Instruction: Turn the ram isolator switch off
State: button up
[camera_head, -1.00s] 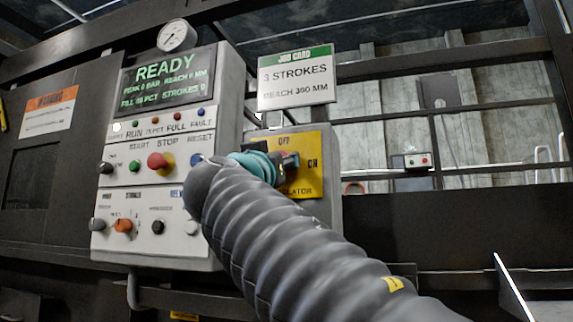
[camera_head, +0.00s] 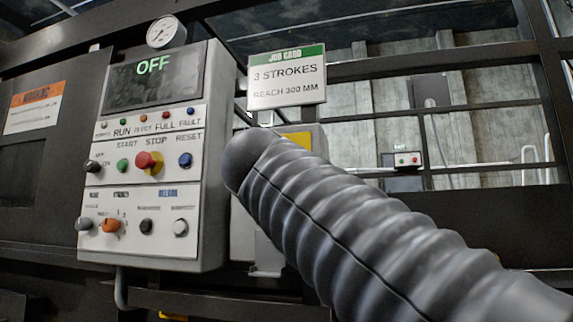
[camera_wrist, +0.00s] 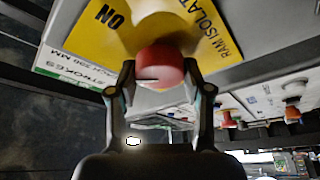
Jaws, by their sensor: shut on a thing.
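The ram isolator's red handle (camera_wrist: 160,62) is in front of its yellow plate (camera_wrist: 95,28) in the wrist view. The plate carries the words "ON" and "RAM ISOLATOR". My gripper (camera_wrist: 160,80) is shut on the red handle, with one finger at each side of it. In the head view only a strip of the yellow plate (camera_head: 298,140) shows. My arm hides the handle and my gripper there. The display (camera_head: 152,76) on the control panel reads "OFF".
The control panel (camera_head: 150,215) with several buttons and knobs stands left of my arm. A job card (camera_head: 287,80) reading "3 STROKES, REACH 300 MM" is above the isolator. A pressure gauge (camera_head: 165,32) tops the panel. Dark beams cross the right side.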

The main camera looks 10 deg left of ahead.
jog(key=shift+n+g+y, duration=0.25)
jog(key=shift+n+g, duration=0.5)
jog(key=shift+n, duration=1.3)
jog(key=shift+n+g+y, duration=0.25)
jog(key=shift+n+g, duration=0.5)
jog(key=shift+n, duration=1.3)
jog(key=o, duration=1.2)
jog(key=shift+c, duration=0.2)
jog(key=v, duration=1.2)
jog(key=shift+r, duration=0.1)
